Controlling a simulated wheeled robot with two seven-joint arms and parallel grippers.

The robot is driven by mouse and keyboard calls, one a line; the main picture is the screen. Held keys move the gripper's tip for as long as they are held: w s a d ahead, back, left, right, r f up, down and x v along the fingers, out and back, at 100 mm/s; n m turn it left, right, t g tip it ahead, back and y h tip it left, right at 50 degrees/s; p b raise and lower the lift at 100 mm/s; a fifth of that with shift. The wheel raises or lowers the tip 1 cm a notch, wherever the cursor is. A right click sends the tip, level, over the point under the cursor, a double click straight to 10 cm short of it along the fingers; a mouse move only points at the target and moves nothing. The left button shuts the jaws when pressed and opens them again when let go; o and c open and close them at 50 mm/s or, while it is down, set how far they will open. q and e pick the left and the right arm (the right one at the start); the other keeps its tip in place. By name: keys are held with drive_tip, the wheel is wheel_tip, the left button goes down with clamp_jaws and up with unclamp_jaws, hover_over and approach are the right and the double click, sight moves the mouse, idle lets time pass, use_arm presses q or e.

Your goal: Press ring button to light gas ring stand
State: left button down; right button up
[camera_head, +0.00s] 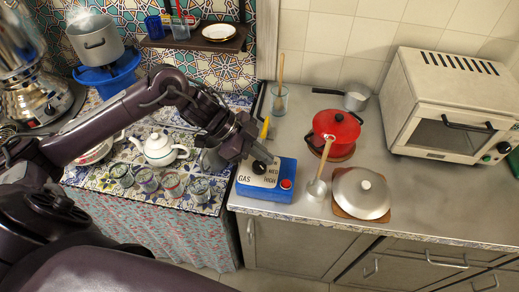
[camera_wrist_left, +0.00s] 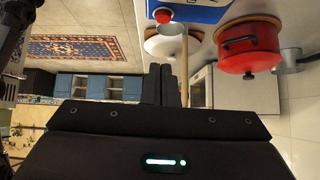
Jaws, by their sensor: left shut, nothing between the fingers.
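A blue box (camera_head: 262,193) with a pale top marked GAS, MED and HIGH stands at the left end of the grey counter. It has a black knob (camera_head: 259,167) and a round red button (camera_head: 286,184) at its front right. My left gripper (camera_head: 264,157) is shut and empty, just above the back of the box near the knob. It covers part of the pale top. In the left wrist view the shut fingers (camera_wrist_left: 165,84) show apart from the red button (camera_wrist_left: 162,15) on the blue box (camera_wrist_left: 200,10). My right gripper is not in view.
A red pot (camera_head: 334,128), a lidded pan (camera_head: 362,192) and a white oven (camera_head: 448,108) stand to the right. A white teapot (camera_head: 158,149) and several glasses stand on the left. A glass jar (camera_head: 276,99) with a wooden spoon is behind the box.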

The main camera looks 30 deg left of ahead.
sight(289, 184)
use_arm(q)
drive_tip(key=p+x, duration=0.1)
drive_tip(key=x, duration=0.4)
drive_tip(key=shift+w+d+f, duration=0.1)
drive_tip(key=shift+d+f, duration=0.05)
drive_tip(key=shift+d, duration=0.25)
wheel_tip(289, 184, down, 3)
drive_tip(key=shift+f+p, duration=0.25)
drive_tip(key=shift+p, duration=0.35)
drive_tip(key=shift+f, duration=0.5)
drive_tip(key=shift+f, duration=0.1)
